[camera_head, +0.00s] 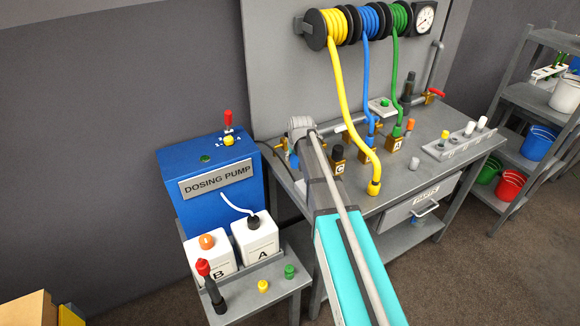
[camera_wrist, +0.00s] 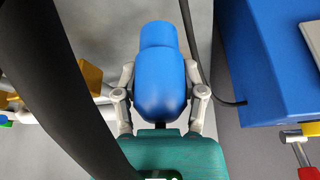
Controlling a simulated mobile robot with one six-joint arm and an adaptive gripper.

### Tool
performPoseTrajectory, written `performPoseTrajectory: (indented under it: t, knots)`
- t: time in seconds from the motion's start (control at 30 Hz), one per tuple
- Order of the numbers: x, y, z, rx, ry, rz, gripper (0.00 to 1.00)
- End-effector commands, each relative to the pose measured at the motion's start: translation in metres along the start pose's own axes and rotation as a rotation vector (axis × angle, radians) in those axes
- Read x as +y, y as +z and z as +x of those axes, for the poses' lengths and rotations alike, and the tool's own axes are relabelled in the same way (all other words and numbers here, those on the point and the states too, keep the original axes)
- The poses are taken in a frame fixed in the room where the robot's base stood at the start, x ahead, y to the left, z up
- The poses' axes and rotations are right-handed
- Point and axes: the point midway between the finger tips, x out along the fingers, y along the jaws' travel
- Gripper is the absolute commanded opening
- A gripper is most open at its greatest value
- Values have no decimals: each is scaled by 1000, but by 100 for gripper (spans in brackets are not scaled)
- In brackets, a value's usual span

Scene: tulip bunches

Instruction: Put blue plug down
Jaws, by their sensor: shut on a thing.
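The blue plug (camera_wrist: 158,75) fills the middle of the wrist view, with a rounded body and a narrower end pointing away. My gripper (camera_wrist: 160,90) is shut on it, one finger on each side. In the head view my own arm covers the gripper, so I cannot tell the plug's height above any surface. A small blue patch (camera_head: 294,161) shows just left of my arm there; I cannot tell if it is the plug.
The grey workbench (camera_head: 442,128) has hose fittings, brass blocks and several small plugs. The blue dosing pump (camera_head: 200,170) stands left of my arm, with bottle B (camera_head: 209,258) and bottle A (camera_head: 257,240) in front. Yellow, blue and green hoses hang from reels above the bench.

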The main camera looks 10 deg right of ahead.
Motion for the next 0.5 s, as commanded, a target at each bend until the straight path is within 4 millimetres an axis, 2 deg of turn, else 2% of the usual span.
performPoseTrajectory:
  t: [0.27, 0.5]
  knots:
    - [0, 0, 0, 0, 0, 0, 0]
    - [0, -4, 16, 0, 0, 0, 0]
